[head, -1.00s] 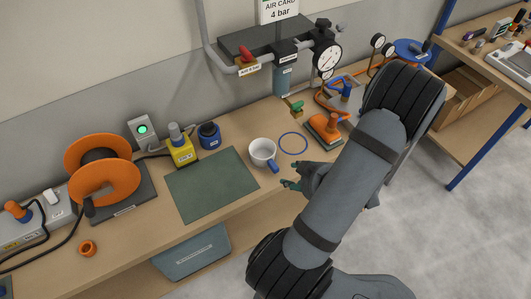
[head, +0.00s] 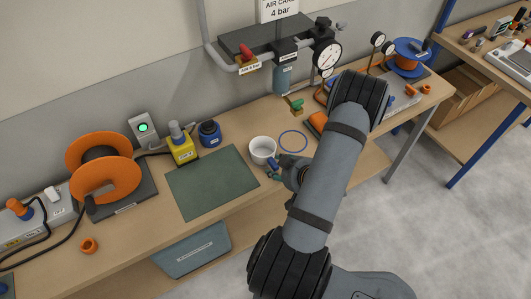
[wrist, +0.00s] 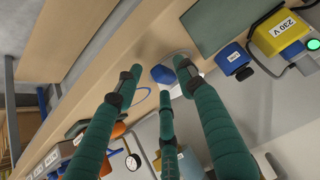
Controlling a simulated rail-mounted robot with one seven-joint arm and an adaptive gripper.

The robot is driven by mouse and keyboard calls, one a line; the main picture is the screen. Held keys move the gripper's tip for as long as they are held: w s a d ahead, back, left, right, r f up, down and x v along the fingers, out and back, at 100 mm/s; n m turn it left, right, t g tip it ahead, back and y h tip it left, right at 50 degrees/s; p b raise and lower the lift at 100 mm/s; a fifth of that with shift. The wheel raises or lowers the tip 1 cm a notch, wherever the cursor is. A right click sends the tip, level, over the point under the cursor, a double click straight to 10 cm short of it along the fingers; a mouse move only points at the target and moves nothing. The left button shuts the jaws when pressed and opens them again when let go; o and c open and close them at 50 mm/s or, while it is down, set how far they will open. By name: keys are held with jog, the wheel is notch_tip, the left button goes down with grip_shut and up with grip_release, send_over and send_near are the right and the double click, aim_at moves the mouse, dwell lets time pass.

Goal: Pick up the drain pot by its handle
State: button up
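The drain pot (head: 262,151) is a white cup-shaped pot with a blue handle (head: 273,166). It stands upright on the bench, just right of the green mat, with the handle towards the bench's front edge. My gripper (head: 275,172) is at the handle, on its front right side, and partly covers it in the head view. In the wrist view my gripper (wrist: 158,82) has its green fingers spread, with the blue handle (wrist: 162,74) between their tips. The pot body is mostly hidden behind the fingers there. I cannot tell whether any finger touches the handle.
A green mat (head: 212,182) lies left of the pot. A thin blue ring (head: 293,141) lies to its right. A yellow block (head: 182,148) and a blue device (head: 209,134) stand behind the mat. An orange reel (head: 103,178) is at the left.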

jog(key=shift+w+a+f, duration=0.1)
jog(key=shift+f, duration=0.1)
jog(key=shift+c, duration=1)
jog(key=c, duration=0.7)
grip_shut()
